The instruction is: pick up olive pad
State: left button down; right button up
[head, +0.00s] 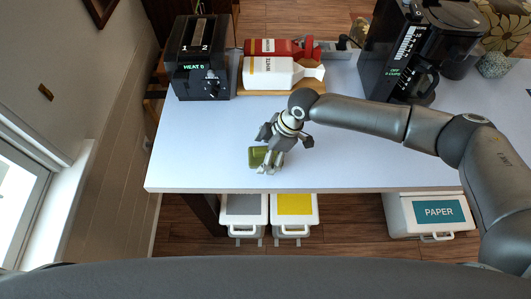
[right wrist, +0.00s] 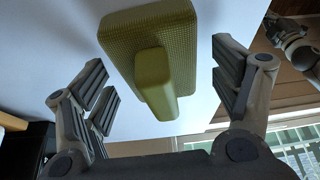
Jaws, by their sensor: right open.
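The olive pad (head: 258,155) lies on the white table near its front edge in the head view, partly hidden by my right gripper (head: 271,168). In the right wrist view the olive pad (right wrist: 150,45) has a textured rectangular base and a smooth raised handle. My right gripper (right wrist: 165,95) is open, with its fingers to either side of the handle and apart from it.
A black toaster (head: 201,60) stands at the table's back left. Red and white cartons (head: 270,72) lie on a wooden board beside it. A black coffee maker (head: 410,60) stands at the back right. The white table (head: 205,150) is clear left of the pad.

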aim_at(264, 150)
jog(key=c, duration=1.1)
jog(key=shift+r+b, duration=0.4)
notch_tip(264, 150, up, 2)
jog(key=shift+s+r+b, duration=0.1)
jog(key=shift+r+b, duration=0.1)
jog(key=shift+b, duration=0.6)
jog(key=s+r+b, duration=0.3)
jog(key=s+r, duration=0.6)
jog(key=s, duration=0.5)
jog(key=shift+a+r+b, duration=0.3)
jog(key=shift+r+b, duration=0.1)
jog(key=shift+w, duration=0.1)
